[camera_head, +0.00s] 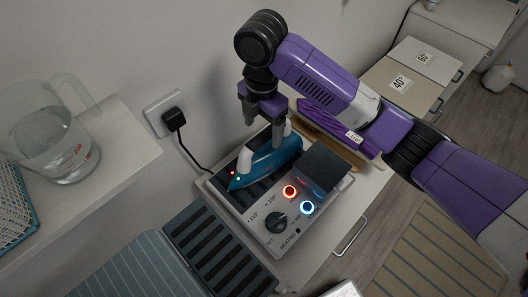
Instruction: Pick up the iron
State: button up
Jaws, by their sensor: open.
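The iron (262,168) is blue-green with a white handle. It lies on a heating station (246,217) with its tip toward the lower left. My gripper (264,118) is open above the iron's rear part, with its fingers pointing down. One finger shows at the left, above the white handle, and the other is close to the handle's rear end. I cannot tell whether either finger touches the iron.
The station has a dark knob (276,223), a red-lit ring, a blue-lit ring and a dark block (321,168). A plug (174,119) with a cord is at the wall behind. A clear jug (55,146) stands on the left shelf. Drawers labelled 40° and 60° are at upper right.

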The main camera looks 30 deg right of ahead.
aim_at(265, 147)
jog(key=f, duration=0.1)
jog(key=f+p, duration=0.1)
jog(key=f, duration=0.3)
jog(key=shift+s+d+p, duration=0.25)
jog(key=shift+s+p, duration=0.05)
jog(key=shift+s, duration=0.05)
jog(key=shift+f, duration=0.6)
jog(key=c, duration=1.6)
grip_shut()
jog(key=shift+r, duration=0.15)
